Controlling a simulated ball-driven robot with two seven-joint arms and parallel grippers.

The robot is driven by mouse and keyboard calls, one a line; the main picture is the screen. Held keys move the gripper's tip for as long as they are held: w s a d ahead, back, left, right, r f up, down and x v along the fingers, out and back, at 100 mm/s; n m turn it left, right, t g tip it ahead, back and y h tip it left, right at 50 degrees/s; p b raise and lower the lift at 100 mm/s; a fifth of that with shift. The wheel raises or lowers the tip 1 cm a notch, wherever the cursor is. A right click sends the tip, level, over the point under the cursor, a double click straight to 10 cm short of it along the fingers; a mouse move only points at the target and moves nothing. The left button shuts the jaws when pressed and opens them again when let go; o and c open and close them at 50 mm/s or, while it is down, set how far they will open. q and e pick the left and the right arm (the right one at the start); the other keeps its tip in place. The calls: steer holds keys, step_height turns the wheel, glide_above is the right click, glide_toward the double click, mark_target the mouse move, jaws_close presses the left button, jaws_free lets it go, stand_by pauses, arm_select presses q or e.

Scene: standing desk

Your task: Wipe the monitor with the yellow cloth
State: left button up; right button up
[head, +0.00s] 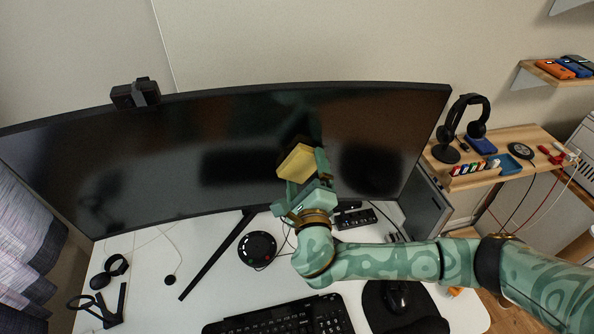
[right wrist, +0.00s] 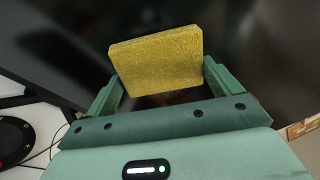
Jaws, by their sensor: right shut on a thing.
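The yellow cloth (head: 298,163) is a flat folded block held in my right gripper (head: 308,168). In the right wrist view the cloth (right wrist: 156,62) sits between the two fingers of my right gripper (right wrist: 160,85), which is shut on it. The wide curved black monitor (head: 170,150) spans the back of the white desk. The cloth is in front of the monitor's screen, right of its middle; I cannot tell whether it touches the screen. The dark screen also fills the background of the right wrist view (right wrist: 60,35). My left gripper is not in view.
A webcam (head: 136,93) sits on the monitor's top edge. A black keyboard (head: 280,318), a mouse (head: 397,297) and a round black device (head: 257,249) are on the desk (head: 200,305). A headphone stand (head: 446,145) is on the wooden shelf (head: 482,177) at right.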

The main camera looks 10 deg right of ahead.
mark_target(332, 160)
steer(key=shift+s+d+r+p, duration=0.15)
steer(key=shift+d+p, duration=0.35)
steer(key=shift+d, duration=0.65)
steer(key=shift+s+d+p, duration=0.2)
steer(key=shift+d+p, duration=0.75)
steer(key=shift+d, duration=0.9)
steer(key=shift+p, duration=0.3)
steer(key=shift+w+a+p, duration=0.2)
steer(key=shift+a+p, duration=0.1)
steer(key=shift+a, duration=1.95)
steer(key=shift+w+a, duration=0.15)
steer(key=shift+a, duration=0.8)
steer(key=shift+w+a, duration=0.15)
steer(key=shift+a, duration=0.8)
